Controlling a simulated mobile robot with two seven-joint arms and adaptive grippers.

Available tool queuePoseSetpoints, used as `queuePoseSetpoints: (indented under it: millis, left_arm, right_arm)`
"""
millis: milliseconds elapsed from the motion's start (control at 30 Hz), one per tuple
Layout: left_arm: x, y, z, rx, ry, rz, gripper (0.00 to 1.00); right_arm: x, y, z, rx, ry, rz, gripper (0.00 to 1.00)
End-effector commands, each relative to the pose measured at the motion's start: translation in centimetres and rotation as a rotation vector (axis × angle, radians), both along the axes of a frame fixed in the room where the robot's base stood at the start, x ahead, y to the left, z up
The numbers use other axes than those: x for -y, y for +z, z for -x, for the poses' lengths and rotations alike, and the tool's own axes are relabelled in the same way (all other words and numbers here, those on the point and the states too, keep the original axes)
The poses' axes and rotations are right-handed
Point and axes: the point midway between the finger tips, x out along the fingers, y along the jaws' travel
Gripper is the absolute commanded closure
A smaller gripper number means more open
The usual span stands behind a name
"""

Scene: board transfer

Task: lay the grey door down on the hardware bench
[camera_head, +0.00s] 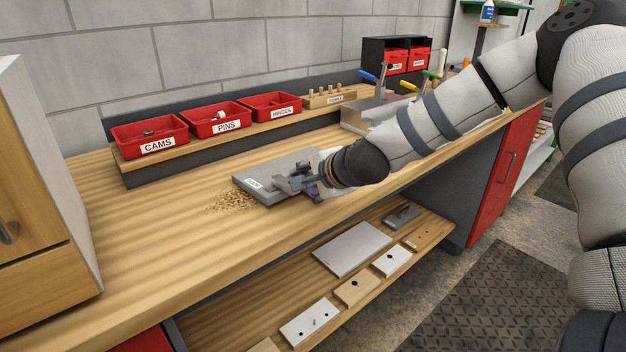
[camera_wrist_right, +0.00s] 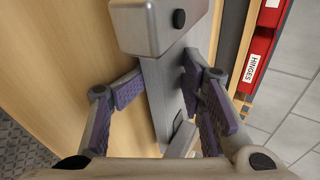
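The grey door (camera_head: 258,171) lies flat, or nearly so, on the wooden bench (camera_head: 150,235), with a white label at its near left corner. I cannot tell whether its whole underside touches the bench. My right gripper (camera_head: 290,179) is at the door's right part, with its fingers pointing left over it. In the right wrist view, the right gripper (camera_wrist_right: 163,80) has its purple-padded fingers spread apart, with grey surface (camera_wrist_right: 160,85) between them. Contact with the pads is unclear. My left gripper is not in view.
Wood shavings (camera_head: 232,201) lie by the door's left edge. Red bins for cams (camera_head: 150,137), pins (camera_head: 218,120) and hinges (camera_head: 272,107) stand behind. A cabinet (camera_head: 45,190) stands at the left. The lower shelf holds several boards. The bench's left front is clear.

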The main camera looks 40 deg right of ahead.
Motion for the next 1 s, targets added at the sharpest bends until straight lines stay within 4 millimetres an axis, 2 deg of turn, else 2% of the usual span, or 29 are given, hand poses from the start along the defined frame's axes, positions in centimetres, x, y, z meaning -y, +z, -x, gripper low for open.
queuePoseSetpoints:
  millis: [67,167,233,333,367,433,800,933,1000]
  left_arm:
    - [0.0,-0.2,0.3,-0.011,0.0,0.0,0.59]
    - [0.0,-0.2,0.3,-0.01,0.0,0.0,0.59]
    - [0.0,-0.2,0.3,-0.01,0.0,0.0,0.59]
    - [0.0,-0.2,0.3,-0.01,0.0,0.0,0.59]
    - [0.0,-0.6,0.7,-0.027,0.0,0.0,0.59]
    - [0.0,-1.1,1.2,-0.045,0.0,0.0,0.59]
    - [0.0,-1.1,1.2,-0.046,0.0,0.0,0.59]
    - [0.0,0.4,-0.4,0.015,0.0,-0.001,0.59]
    - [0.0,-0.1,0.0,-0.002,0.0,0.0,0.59]
  right_arm:
    - [0.1,-1.0,0.4,-0.11,-0.001,-0.002,0.6]
    - [0.2,-0.6,0.4,-0.196,-0.006,-0.01,0.6]
    - [0.2,-1.2,0.8,-0.26,-0.005,-0.015,0.6]
    - [0.2,-0.6,0.6,-0.311,-0.009,-0.023,0.6]
    - [0.3,-1.4,0.8,-0.345,-0.009,-0.025,0.6]
    - [0.3,-1.6,0.9,-0.392,-0.01,-0.032,0.6]
    - [0.1,-0.6,1.1,-0.424,-0.013,-0.054,0.6]
    - [-0.1,1.1,2.8,-0.408,-0.01,-0.057,0.6]
    - [-0.1,0.8,3.4,-0.416,-0.011,-0.055,0.6]
